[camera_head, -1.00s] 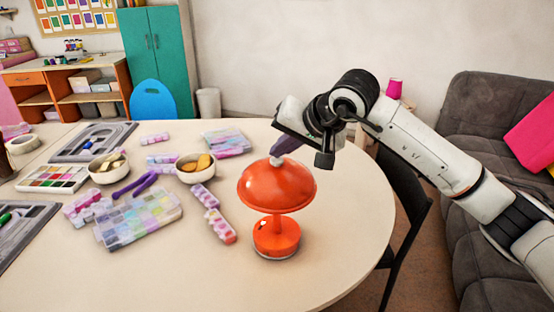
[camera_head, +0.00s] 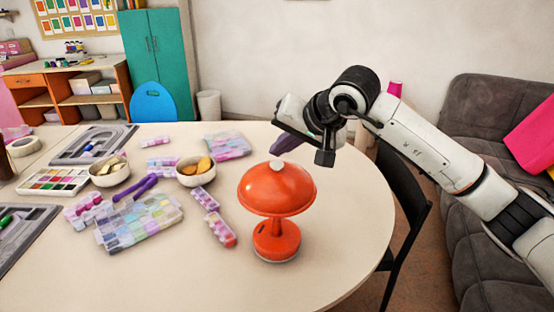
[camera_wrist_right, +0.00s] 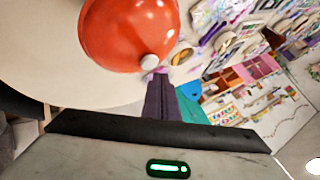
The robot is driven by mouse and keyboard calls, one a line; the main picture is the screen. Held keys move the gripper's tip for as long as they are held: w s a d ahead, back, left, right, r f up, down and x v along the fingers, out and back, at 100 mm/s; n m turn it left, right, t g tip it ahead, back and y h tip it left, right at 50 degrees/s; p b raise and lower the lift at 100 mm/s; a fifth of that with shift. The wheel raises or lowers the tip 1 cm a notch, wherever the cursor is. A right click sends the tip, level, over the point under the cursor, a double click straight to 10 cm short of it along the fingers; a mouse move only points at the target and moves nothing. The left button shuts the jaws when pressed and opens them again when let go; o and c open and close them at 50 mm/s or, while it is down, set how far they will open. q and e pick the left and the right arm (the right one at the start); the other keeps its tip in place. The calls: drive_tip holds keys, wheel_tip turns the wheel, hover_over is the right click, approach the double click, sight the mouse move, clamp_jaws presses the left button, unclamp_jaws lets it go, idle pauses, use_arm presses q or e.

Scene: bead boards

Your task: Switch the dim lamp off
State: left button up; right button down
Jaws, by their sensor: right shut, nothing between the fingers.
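The lamp (camera_head: 277,190) is orange, with a domed shade, a short stem and a round base, upright on the table. A pale round knob (camera_head: 278,166) tops its shade. The underside and base show no bright glow. My right gripper (camera_head: 277,149) is shut and empty, its purple fingers just above the knob with a small gap. In the right wrist view the shade (camera_wrist_right: 125,35) and knob (camera_wrist_right: 149,62) lie close beside the fingertips (camera_wrist_right: 158,76). My left gripper is out of view.
Bowls (camera_head: 196,170), bead boxes (camera_head: 140,222) and trays (camera_head: 53,181) fill the table's left side. A dark chair (camera_head: 405,205) stands at the right edge. The table front and right of the lamp are clear.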

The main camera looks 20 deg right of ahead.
sight(281, 166)
drive_tip(key=shift+r, duration=0.15)
drive_tip(key=shift+r+p, duration=1.75)
drive_tip(key=shift+r, duration=1.15)
